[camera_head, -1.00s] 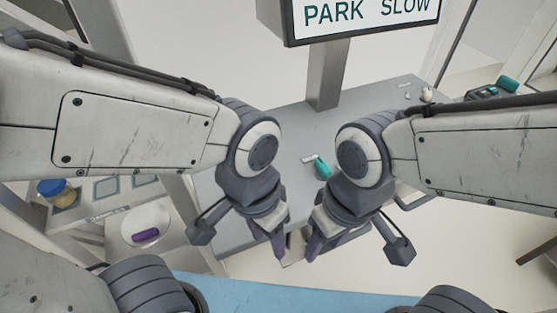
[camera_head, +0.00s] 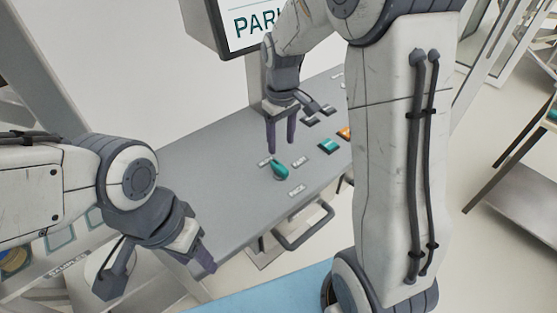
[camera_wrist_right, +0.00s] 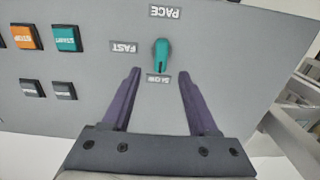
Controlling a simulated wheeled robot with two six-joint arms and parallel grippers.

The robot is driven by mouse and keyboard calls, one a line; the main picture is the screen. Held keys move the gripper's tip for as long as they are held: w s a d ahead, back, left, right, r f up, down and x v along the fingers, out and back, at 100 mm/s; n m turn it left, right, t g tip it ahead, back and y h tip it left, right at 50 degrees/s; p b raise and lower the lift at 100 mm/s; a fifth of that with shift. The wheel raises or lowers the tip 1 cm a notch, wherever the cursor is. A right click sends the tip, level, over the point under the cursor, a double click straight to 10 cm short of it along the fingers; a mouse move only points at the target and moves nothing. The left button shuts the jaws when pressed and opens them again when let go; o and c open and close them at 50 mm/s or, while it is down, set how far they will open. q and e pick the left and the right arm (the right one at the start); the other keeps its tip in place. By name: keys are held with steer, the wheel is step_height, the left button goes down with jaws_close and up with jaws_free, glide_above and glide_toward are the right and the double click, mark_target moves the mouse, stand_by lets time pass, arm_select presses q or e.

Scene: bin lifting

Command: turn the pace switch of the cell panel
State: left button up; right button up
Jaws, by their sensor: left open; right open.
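The pace switch (camera_head: 281,172) is a small teal knob on the grey cell panel (camera_head: 225,205). It also shows in the right wrist view (camera_wrist_right: 161,55), upside down, between the PACE label (camera_wrist_right: 166,12) and the SLOW label (camera_wrist_right: 158,79). The FAST label (camera_wrist_right: 124,47) is beside it. The knob's long axis runs toward SLOW. My right gripper (camera_head: 281,149) is open, fingers pointing down just above the switch, apparently not touching it. In the wrist view its fingertips lie either side of the SLOW label. My left gripper (camera_head: 194,264) is open and empty at the panel's near left edge.
A teal START button (camera_wrist_right: 66,38), an orange STOP button (camera_wrist_right: 26,36) and dark buttons (camera_wrist_right: 62,91) sit beside the switch. A display (camera_head: 235,25) stands behind the panel. A handle (camera_head: 305,228) juts from the front edge. The panel's left part is clear.

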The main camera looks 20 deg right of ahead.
mark_target(281, 167)
step_height(281, 167, down, 9)
steer(key=shift+s+a+f+p, duration=0.1)
steer(key=shift+f+p, duration=0.05)
steer(key=shift+p, duration=0.7)
steer(key=shift+c, duration=0.3)
jaws_close()
